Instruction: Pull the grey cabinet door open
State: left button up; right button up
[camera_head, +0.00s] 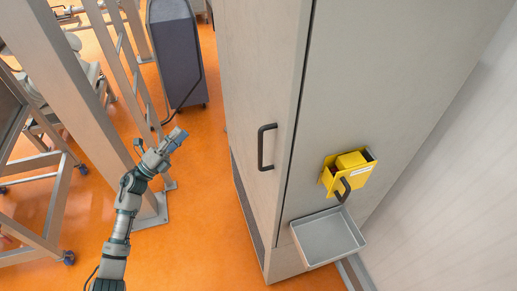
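The grey cabinet door (258,70) stands on the left face of the tall grey cabinet and looks closed. Its dark door handle (262,148) is a vertical bar with bent ends near the door's right edge. My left gripper (180,134) is in front of the door, left of the handle and clearly apart from it. Its fingers point up and to the right. They are small here, and I cannot tell whether they are open or shut. I see nothing held in them. My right gripper is not in view.
A yellow box (347,172) and a grey tray (328,238) are mounted on the cabinet's right face. Metal frames (85,110) stand on the left, with wheels on the floor. A dark grey wheeled unit (176,55) stands behind. Orange floor (190,235) is clear between frames and cabinet.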

pick_arm(q)
jog(key=s+d+r+m+g+b, duration=0.1)
jog(key=s+d+r+m+g, duration=0.5)
jog(key=s+m, duration=0.35)
jog(key=s+d+r+m+g+b, duration=0.1)
jog(key=s+d+r+m+g, duration=0.2)
jog(key=s+r+m+g, duration=0.65)
jog(key=m+t+p, duration=0.2)
jog(key=t+p, duration=0.1)
jog(key=p, duration=0.1)
send_over(259, 166)
jog(key=shift+w+f, duration=0.3)
jog(key=shift+f, duration=0.4)
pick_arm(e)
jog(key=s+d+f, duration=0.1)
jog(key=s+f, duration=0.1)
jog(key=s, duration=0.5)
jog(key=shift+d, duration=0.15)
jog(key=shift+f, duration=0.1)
pick_arm(q)
grip_shut()
